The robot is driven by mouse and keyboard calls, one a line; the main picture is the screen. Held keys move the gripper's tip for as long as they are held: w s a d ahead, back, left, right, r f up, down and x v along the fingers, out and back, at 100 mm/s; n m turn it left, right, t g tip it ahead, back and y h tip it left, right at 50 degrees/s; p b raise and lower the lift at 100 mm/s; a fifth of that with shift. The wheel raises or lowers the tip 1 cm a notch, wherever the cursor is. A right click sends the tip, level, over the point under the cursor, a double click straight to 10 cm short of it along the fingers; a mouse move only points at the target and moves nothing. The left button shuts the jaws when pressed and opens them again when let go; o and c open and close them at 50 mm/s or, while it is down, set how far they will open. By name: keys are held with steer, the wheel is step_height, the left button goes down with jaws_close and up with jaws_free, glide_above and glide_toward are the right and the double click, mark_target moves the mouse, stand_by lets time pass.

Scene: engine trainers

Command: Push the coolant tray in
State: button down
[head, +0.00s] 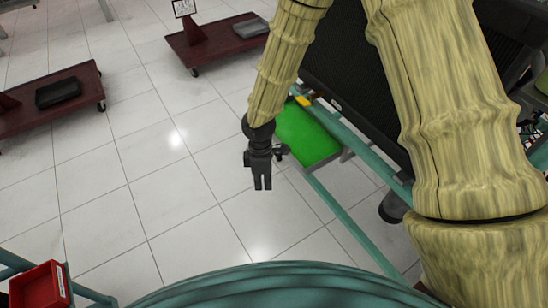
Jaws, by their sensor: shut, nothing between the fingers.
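The coolant tray appears to be the bright green flat panel (308,135) in the head view, right of centre, beside the teal frame of an engine trainer (345,208). Part of it is hidden behind my arm. My gripper (263,187) is just left of the green tray, pointing down the picture. Its fingers are together and hold nothing. I cannot tell whether any part of the gripper touches the tray's edge.
Dark red wheeled carts (222,42) stand at the upper left, one with a black item (58,92) on it. A red box (40,287) is at the lower left. A large black panel (355,85) rises behind the tray. The tiled floor (150,180) left of my gripper is clear.

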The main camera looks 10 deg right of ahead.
steer(key=w+r+n+t+h+b, duration=0.2)
steer(key=w+r+n+b, duration=0.1)
steer(key=w+b, duration=0.3)
steer(key=w+r+n+t+h+b, duration=0.1)
steer(key=w+r+n+h+b, duration=0.2)
steer(key=w, duration=0.4)
steer(key=shift+y, duration=0.4)
steer(key=shift+w+d+f+b, duration=0.45)
steer(key=shift+d+f+b, duration=0.6)
steer(key=shift+f, duration=0.45)
steer(key=shift+w+d+f+b, duration=0.5)
steer(key=shift+d+f+b, duration=0.35)
steer(key=shift+d+f, duration=0.5)
steer(key=shift+w+d+f+b, duration=0.45)
steer(key=shift+d+f+b, duration=0.55)
steer(key=shift+f, duration=0.6)
steer(key=shift+d, duration=0.15)
steer(key=shift+w, duration=0.1)
